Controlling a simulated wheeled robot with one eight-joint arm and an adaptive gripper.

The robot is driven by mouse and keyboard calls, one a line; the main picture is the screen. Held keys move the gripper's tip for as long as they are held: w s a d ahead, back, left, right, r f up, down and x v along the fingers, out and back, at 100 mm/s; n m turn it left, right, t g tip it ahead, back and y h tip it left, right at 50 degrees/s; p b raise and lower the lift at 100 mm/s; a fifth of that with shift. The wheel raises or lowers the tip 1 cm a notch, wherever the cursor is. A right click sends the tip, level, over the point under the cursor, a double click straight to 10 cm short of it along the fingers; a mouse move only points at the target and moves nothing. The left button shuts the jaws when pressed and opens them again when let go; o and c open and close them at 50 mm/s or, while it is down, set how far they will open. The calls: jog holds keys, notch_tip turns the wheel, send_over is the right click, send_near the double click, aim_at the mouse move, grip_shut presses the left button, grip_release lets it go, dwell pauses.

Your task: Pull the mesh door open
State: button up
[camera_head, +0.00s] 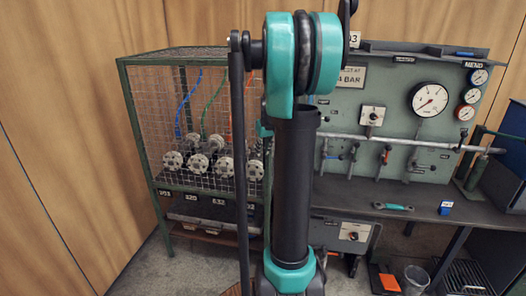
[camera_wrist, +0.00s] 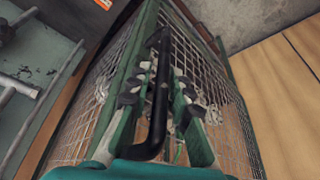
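The mesh door (camera_head: 150,110) is the wire front of a green-framed cage at the left in the head view. It looks closed, though my arm hides its right edge. In the wrist view its mesh (camera_wrist: 215,75) runs off to the right of a green post. A black bar handle (camera_wrist: 160,85) stands along that post. My gripper (camera_wrist: 157,92) is open, with one finger on each side of the handle. Narrow gaps seem to show between the fingers and the bar, so I cannot tell any contact. In the head view my arm hides the handle and gripper.
Several flanged pipe fittings (camera_head: 198,163) and coloured hoses are inside the cage. To the right stands a grey-green gauge panel (camera_head: 390,100) with a pipe and valves. A bench (camera_head: 345,198) below it holds a teal-handled tool (camera_head: 392,206) and a blue block (camera_head: 446,208).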

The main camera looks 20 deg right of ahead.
jog(key=shift+w+f, duration=0.1)
jog(key=shift+f, duration=0.15)
grip_shut()
dwell(0.4)
